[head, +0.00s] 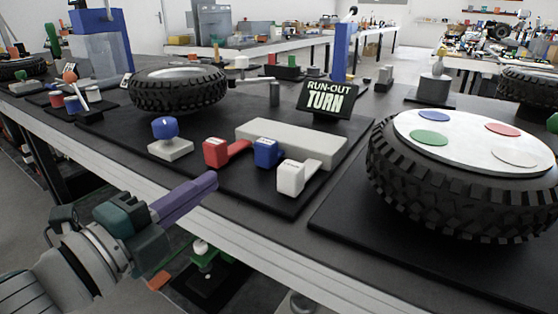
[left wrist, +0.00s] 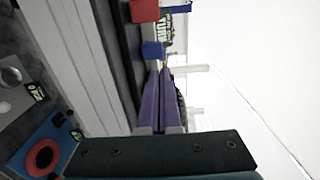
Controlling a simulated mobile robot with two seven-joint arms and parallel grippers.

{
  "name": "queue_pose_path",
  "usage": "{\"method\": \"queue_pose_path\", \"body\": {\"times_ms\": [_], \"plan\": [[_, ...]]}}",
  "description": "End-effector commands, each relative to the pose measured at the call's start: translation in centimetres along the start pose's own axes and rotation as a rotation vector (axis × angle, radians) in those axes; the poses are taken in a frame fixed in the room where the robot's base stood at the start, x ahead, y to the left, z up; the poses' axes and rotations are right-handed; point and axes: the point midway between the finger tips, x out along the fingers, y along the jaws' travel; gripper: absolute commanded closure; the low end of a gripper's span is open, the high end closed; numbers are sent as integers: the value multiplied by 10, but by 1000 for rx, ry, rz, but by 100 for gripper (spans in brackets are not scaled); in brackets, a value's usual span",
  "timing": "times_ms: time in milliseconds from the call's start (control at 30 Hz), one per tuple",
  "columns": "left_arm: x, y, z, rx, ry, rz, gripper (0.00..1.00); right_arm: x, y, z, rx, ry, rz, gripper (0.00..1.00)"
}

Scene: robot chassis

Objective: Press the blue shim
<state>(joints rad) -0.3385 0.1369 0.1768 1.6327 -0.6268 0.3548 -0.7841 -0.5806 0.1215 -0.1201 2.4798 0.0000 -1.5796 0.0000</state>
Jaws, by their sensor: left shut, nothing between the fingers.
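The blue shim (head: 268,152) lies on the black mat in front of a light grey bar (head: 292,141), between a red shim (head: 225,151) and a white shim (head: 296,176). My left gripper (head: 212,181) has purple fingers, shut and empty. In the head view it is in front of the table edge, left of and nearer than the shims, apart from them. In the left wrist view the blue shim (left wrist: 152,50) shows just beyond the fingertips (left wrist: 164,72), with the red shim (left wrist: 144,11) above it. My right gripper is not in view.
A blue knob on a white base (head: 168,139) stands left of the red shim. A sign reading "RUN-OUT TURN" (head: 327,98) stands behind the bar. A large tyre with coloured discs (head: 465,168) is at the right, another tyre (head: 180,89) behind left.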

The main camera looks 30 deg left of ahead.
Motion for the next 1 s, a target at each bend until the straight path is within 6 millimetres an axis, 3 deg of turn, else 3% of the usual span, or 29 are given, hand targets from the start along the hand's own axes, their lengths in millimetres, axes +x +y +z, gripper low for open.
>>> {"method": "queue_pose_path", "body": {"times_ms": [100,267,800,900,1000], "plan": [[-19,1,0,-1,-1,3,100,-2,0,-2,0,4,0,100],[-30,0,0,-1,-1,0,100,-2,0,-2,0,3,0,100],[-31,0,0,-1,-1,0,100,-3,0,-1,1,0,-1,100],[-30,-11,2,-28,-23,13,100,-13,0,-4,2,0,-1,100],[-28,-38,10,-127,-98,58,100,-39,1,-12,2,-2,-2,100]]}}
